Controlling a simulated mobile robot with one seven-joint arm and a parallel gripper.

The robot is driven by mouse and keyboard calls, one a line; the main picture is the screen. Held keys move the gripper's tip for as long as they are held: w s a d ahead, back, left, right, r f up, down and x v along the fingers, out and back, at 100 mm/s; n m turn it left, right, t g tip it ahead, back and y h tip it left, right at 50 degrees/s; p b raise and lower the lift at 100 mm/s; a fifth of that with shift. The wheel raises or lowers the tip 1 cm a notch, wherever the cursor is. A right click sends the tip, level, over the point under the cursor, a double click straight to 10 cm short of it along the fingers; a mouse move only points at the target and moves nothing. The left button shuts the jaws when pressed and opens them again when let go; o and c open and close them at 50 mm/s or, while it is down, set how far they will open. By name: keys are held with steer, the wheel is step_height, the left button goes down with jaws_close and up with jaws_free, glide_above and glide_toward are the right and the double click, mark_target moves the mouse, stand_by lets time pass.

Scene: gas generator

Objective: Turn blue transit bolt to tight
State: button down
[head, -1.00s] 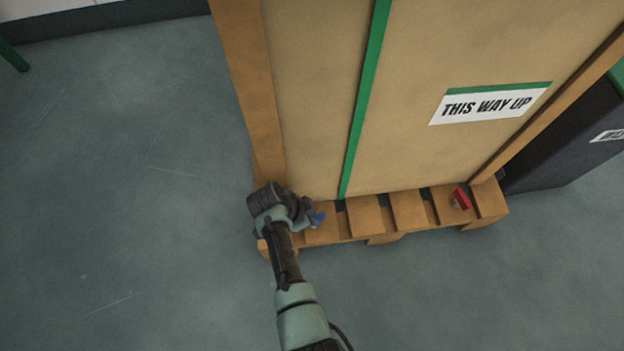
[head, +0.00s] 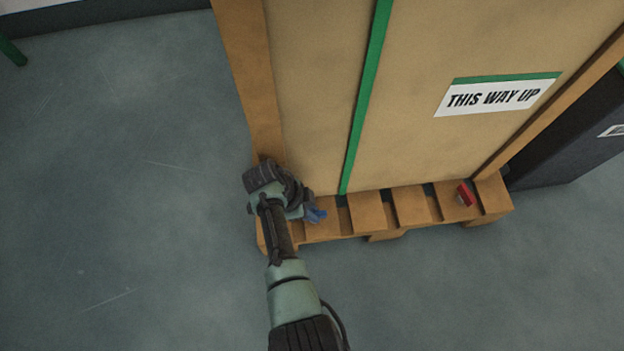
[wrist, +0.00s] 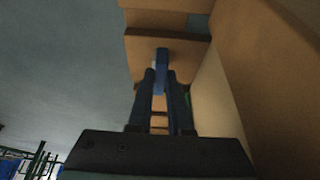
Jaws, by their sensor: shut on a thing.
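The blue transit bolt (head: 316,216) is at the left front of the wooden pallet (head: 368,212), under the crate. In the wrist view the blue bolt (wrist: 161,70) shows as an upright blue bar between the fingers. My gripper (head: 306,208) reaches it from the left in the head view. In the wrist view my gripper's fingertips (wrist: 161,82) are shut on the blue bolt, one on each side. The bolt's lower part and its seat are hidden.
A tall crate (head: 420,135) with a THIS WAY UP label stands on the pallet. A red bolt (head: 466,194) is at the pallet's right front. A dark box (head: 565,140) stands behind at right. The grey floor (head: 120,200) is clear at left.

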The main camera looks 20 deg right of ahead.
steer(key=c, duration=0.8)
jaws_free()
steer(key=shift+c, duration=0.2)
steer(key=p+v, duration=0.8)
steer(key=v, duration=0.5)
steer(key=shift+s+d+f, duration=0.1)
steer(key=shift+s, duration=0.05)
